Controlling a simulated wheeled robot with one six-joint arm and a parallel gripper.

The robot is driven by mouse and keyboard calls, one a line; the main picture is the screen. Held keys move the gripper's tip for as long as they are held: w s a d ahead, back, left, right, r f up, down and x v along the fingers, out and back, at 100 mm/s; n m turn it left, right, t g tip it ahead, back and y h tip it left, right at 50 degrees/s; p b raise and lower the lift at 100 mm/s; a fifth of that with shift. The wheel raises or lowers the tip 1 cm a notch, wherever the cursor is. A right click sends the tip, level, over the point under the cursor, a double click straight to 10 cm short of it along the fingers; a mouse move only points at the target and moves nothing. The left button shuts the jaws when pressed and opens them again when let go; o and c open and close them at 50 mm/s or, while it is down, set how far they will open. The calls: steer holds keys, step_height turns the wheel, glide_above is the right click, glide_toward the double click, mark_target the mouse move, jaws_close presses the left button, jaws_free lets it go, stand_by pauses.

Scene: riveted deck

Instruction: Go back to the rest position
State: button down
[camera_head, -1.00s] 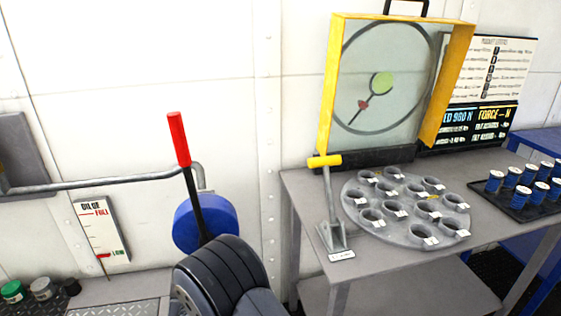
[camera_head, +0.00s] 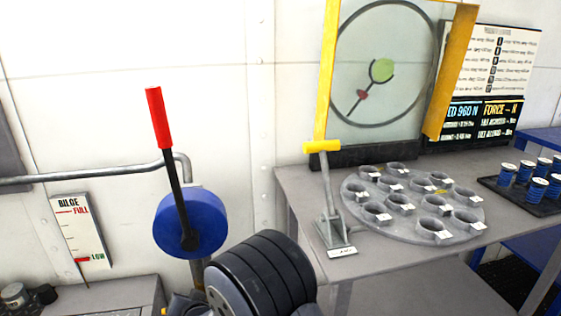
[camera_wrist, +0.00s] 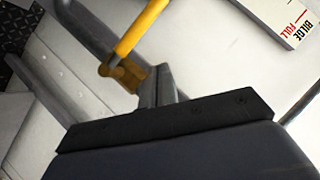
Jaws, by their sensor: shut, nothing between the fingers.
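My gripper (camera_wrist: 158,88) shows in the wrist view as short grey fingers beyond a black bar, closed together with nothing between them. A yellow rod with a brownish block at its end (camera_wrist: 125,72) lies beyond the fingers in that view; I cannot tell the exact gap. In the head view my dark ribbed arm (camera_head: 262,272) rises at the bottom centre, and the fingers are hidden there.
A red-handled lever (camera_head: 160,118) stands before a blue wheel (camera_head: 205,222) left of my arm. Right of it, a grey table (camera_head: 300,190) bears a yellow-handled lever (camera_head: 325,190), a round holder with cups (camera_head: 410,225) and a yellow-framed panel (camera_head: 327,60). A bilge gauge (camera_head: 82,225) hangs left.

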steer(key=w+d+m+t+y+b, duration=0.1)
steer(key=d+m+y+b, duration=0.3)
steer(key=d+m+y, duration=0.1)
steer(key=shift+w+d+r+m+y+b, duration=0.25)
steer(key=shift+d+m+y+b, duration=0.1)
steer(key=shift+d+m, duration=0.25)
stand_by(0.6)
steer(key=shift+d+r, duration=0.1)
steer(key=shift+d, duration=0.05)
